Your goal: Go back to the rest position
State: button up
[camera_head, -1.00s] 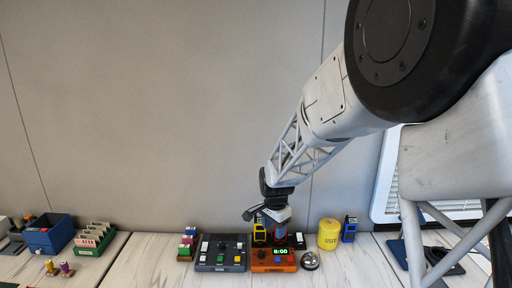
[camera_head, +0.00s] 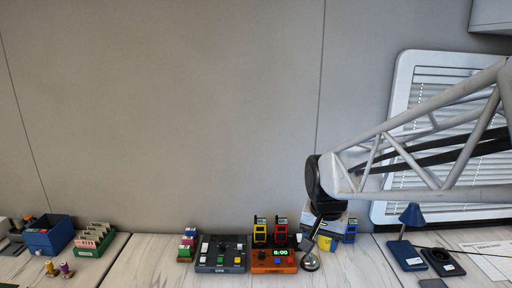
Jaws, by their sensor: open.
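My gripper (camera_head: 315,238) hangs at the end of my arm, in front of the yellow can (camera_head: 325,243) and just above the silver bell (camera_head: 310,262). It is small and partly merged with the things behind it. It is open, and I see nothing held in it. My arm reaches in from the right edge, across the window blind. The orange box with a green display (camera_head: 274,261) stands to the left of the gripper, clear of it.
A dark button panel (camera_head: 221,254) stands left of the orange box. A yellow and a red radio (camera_head: 281,230) stand behind the box. A blue lamp (camera_head: 411,216) is at the right. A blue bin (camera_head: 48,240) and a green card rack (camera_head: 89,251) are far left. The wall space above is free.

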jog(key=s+d+n, duration=0.2)
jog(key=s, duration=0.7)
jog(key=s+d+r+n+t, duration=0.1)
jog(key=s+n, duration=0.1)
jog(key=s, duration=0.7)
jog(key=shift+d, duration=0.35)
jog(key=shift+w+r, duration=0.1)
dwell(1.8)
